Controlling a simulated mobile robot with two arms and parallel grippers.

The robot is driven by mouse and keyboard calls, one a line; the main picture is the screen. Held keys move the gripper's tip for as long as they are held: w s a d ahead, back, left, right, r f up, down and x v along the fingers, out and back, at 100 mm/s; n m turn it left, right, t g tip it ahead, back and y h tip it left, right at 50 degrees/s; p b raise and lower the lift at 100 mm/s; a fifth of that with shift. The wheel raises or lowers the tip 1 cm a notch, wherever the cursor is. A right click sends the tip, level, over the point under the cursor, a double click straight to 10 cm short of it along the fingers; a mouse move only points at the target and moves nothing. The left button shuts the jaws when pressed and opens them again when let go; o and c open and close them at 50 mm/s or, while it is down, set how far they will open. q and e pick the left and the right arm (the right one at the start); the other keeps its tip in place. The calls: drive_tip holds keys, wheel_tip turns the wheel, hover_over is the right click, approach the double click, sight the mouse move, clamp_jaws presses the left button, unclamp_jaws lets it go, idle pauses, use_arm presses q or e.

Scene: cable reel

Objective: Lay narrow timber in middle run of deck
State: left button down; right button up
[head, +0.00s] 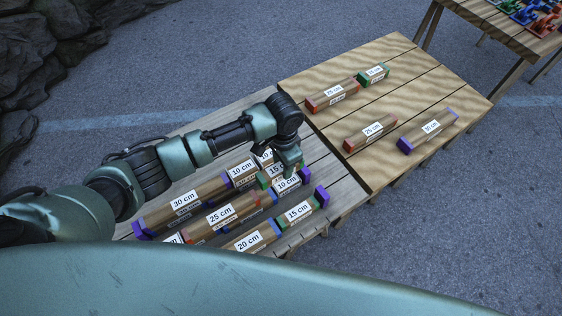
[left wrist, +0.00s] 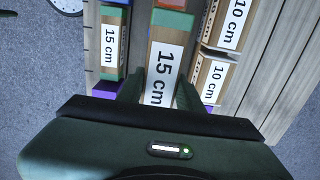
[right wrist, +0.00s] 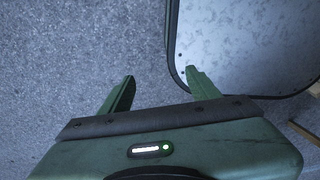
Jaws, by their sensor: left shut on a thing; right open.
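My left gripper (head: 290,166) is shut on a 15 cm timber with green ends (left wrist: 163,72). In the left wrist view this timber lies between the fingers, in line with a red end beyond it. The grey plank deck (head: 345,190) carries labelled timbers in runs. Whether the held timber touches the deck is unclear. My right gripper (right wrist: 158,85) is open and empty above the ground.
A 30 cm timber (head: 184,200) lies in the far run, and 20 cm (head: 249,241) and 15 cm (head: 298,212) timbers in the near run. The wooden table (head: 400,85) holds several loose timbers, with bare room between. Another table (head: 480,12) stands at top right.

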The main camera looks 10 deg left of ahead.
use_arm(q)
wheel_tip(320, 180, down, 4)
drive_tip(key=b, duration=0.4)
drive_tip(key=shift+a+f+b, duration=0.1)
drive_tip(key=shift+b, duration=0.25)
drive_tip(key=shift+f, duration=1.1)
drive_tip(key=shift+p, duration=0.55)
drive_tip(key=shift+f+b, duration=0.45)
drive_tip(key=shift+f, duration=0.45)
